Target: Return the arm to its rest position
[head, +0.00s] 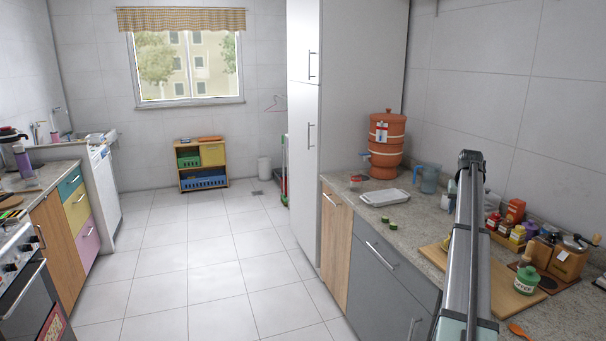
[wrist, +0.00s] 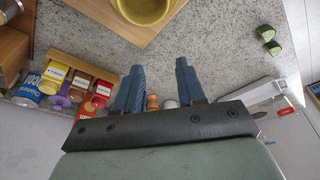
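My gripper (wrist: 160,68) shows in the wrist view with its two blue-grey fingers apart and nothing held between them. It is over the speckled stone counter. My arm rises in front of the right-hand counter in the head view and covers part of it; the fingers cannot be made out there. A yellow-green bowl (wrist: 146,8) stands on a wooden board (wrist: 100,8) at the top of the wrist view, apart from the fingers.
A spice rack (wrist: 66,92) with several jars stands left of the fingers. Green cut pieces (head: 388,219) lie on the counter near a white tray (head: 384,197). An orange water filter (head: 387,145) and a blue jug (head: 428,180) stand behind. The floor (head: 205,260) is clear.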

